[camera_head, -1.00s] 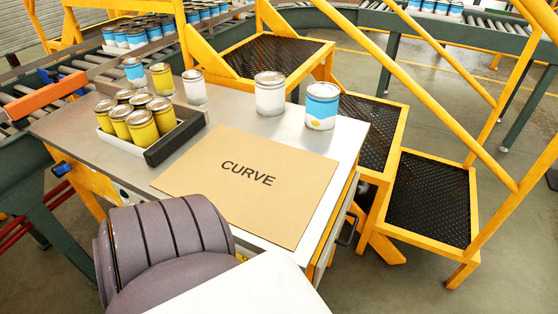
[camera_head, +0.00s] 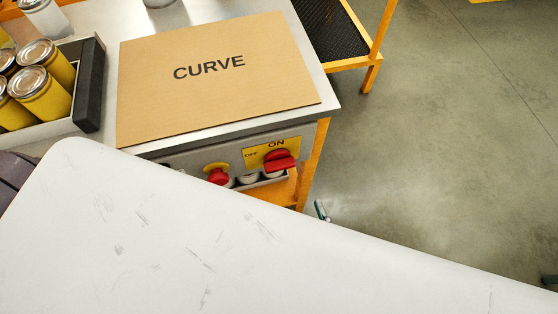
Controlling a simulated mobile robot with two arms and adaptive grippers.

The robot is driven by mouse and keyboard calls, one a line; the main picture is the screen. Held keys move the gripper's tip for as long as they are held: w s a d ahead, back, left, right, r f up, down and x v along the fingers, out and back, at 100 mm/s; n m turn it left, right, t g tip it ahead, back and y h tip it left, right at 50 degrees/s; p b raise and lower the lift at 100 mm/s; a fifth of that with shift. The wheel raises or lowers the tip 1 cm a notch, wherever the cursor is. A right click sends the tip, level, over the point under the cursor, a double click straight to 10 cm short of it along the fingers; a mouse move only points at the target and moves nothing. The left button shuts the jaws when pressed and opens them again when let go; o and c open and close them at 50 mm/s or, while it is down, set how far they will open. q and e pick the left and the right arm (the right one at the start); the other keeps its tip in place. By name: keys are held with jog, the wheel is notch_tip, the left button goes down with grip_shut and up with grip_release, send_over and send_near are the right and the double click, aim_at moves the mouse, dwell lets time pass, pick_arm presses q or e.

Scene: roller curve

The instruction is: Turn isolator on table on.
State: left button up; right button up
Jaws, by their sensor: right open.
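The isolator (camera_head: 280,160) is a red rotary handle on a yellow plate on the table's front panel. Its plate reads OFF at the left and ON above the handle. The handle lies roughly level, across the plate, in line with the OFF side rather than upright towards ON. The table (camera_head: 330,100) has a grey metal top. A small part of my right gripper (camera_head: 320,211) shows just below and right of the isolator, apart from it; most of it is hidden behind my large white body part. My left gripper is not in view.
A red knob (camera_head: 217,174) on a yellow base sits left of the isolator, with pale buttons between. A CURVE board (camera_head: 215,75) covers the tabletop. A tray (camera_head: 88,85) of yellow cans stands at the left.

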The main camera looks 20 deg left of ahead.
aim_at(281, 168)
jog(key=x, duration=1.1)
jog(key=shift+w, duration=0.15)
jog(key=c, duration=1.2)
